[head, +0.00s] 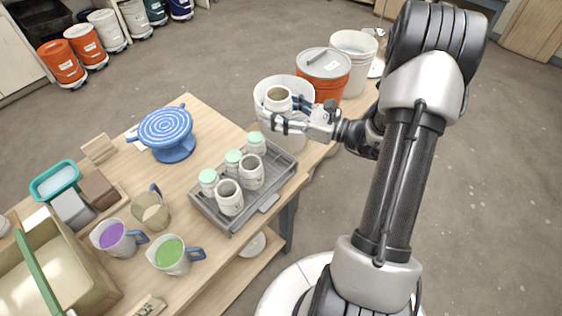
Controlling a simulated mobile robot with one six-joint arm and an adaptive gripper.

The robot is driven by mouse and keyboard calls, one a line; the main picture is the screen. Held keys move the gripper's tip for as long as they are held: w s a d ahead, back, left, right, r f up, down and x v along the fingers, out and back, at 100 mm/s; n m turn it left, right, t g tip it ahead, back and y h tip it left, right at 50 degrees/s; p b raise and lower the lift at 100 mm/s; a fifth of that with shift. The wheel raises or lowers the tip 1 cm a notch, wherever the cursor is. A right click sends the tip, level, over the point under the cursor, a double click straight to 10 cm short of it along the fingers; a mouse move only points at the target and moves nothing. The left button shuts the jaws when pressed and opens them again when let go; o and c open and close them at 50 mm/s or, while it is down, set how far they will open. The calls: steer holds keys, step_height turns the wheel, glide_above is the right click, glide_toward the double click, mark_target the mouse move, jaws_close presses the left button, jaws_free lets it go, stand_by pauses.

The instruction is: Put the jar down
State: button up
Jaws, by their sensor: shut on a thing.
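The jar (278,104) is pale with an open, brownish mouth, and it is upright. My gripper (281,113) is shut on it, with fingers across its side. The jar shows against the open white bucket (292,135) at the table's far right end; I cannot tell how high it is above the rim or whether any of it is inside. A grey tray (264,197) lies nearer on the table. It holds two open pale jars (229,202) in front and three jars with mint-green tops (233,160) behind them.
An orange bucket (325,80) with a grey lid and another white bucket (356,68) stand beyond. A blue-striped turntable (167,133) is left of the tray. Jugs (171,256) stand at front left. Bare wood (207,124) shows between turntable and tray.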

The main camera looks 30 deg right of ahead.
step_height(320, 180, down, 19)
steer(key=b, duration=0.5)
steer(key=shift+b, duration=0.3)
steer(key=shift+a, duration=0.1)
steer(key=shift+f, duration=0.2)
steer(key=o, duration=1.6)
steer(key=shift+o, duration=0.2)
steer(key=shift+r, duration=0.1)
